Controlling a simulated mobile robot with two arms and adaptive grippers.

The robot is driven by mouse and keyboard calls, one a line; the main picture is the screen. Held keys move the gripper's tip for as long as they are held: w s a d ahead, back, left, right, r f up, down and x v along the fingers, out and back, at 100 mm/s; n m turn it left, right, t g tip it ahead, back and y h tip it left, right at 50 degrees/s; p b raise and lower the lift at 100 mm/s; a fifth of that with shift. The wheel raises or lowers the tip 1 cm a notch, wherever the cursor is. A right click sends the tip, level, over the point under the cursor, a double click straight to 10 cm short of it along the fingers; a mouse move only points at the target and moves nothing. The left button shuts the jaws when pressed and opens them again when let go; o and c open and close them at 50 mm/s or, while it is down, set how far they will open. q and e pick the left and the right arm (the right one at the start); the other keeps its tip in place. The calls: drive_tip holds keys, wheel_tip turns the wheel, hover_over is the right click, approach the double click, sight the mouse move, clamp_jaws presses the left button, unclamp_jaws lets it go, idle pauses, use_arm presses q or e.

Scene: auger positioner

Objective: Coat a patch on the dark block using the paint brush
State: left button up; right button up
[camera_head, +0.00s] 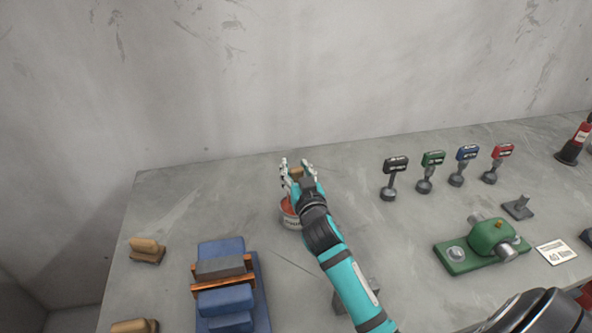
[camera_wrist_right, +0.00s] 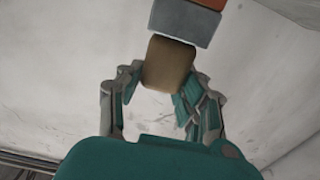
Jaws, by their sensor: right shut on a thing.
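My right gripper (camera_head: 298,170) is shut on the paint brush (camera_wrist_right: 169,64), gripping its brown handle. In the right wrist view, a grey band and an orange-red end lie beyond the handle, cut off by the top edge. In the head view the gripper is at the paint can (camera_head: 289,214), which has red inside and is partly hidden by my right arm. I cannot tell whether the brush touches the paint. The dark block (camera_head: 221,267) lies between orange-brown strips on a blue holder (camera_head: 262,290), left of and nearer than the can. My left gripper is not in view.
Two wooden-topped pieces (camera_head: 146,249) lie at the left. A green machine (camera_head: 490,240), a small white sign (camera_head: 556,252) and a fire extinguisher (camera_head: 572,150) are further right. The wall closes off the back.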

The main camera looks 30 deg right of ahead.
drive_tip(key=shift+r+p, duration=2)
drive_tip(key=shift+r, duration=0.5)
drive_tip(key=shift+f, duration=0.1)
drive_tip(key=s+a+f+n+y, duration=0.1)
drive_tip(key=s+a+f, duration=0.2)
drive_tip(key=s+a, duration=0.1)
drive_tip(key=s+a+f+n+y+b, duration=0.1)
drive_tip(key=s+a+f+y, duration=0.1)
drive_tip(key=s+a, duration=0.3)
drive_tip(key=shift+s+f+n+b, duration=0.3)
drive_tip(key=shift+s+f, duration=0.45)
drive_tip(key=shift+s, duration=0.3)
drive_tip(key=s+a+y, duration=0.1)
drive_tip(key=s+a, duration=0.1)
drive_tip(key=s, duration=0.1)
drive_tip(key=s+a, duration=0.2)
drive_tip(key=s, duration=0.2)
drive_tip(key=s+a+n+y+b, duration=0.1)
drive_tip(key=s+a, duration=0.1)
drive_tip(key=s, duration=0.2)
drive_tip(key=shift+r+t+y, duration=0.3)
drive_tip(key=shift+t, duration=0.1)
drive_tip(key=shift+s+a+r, duration=0.15)
drive_tip(key=shift+s+a, duration=0.05)
drive_tip(key=shift+s, duration=0.2)
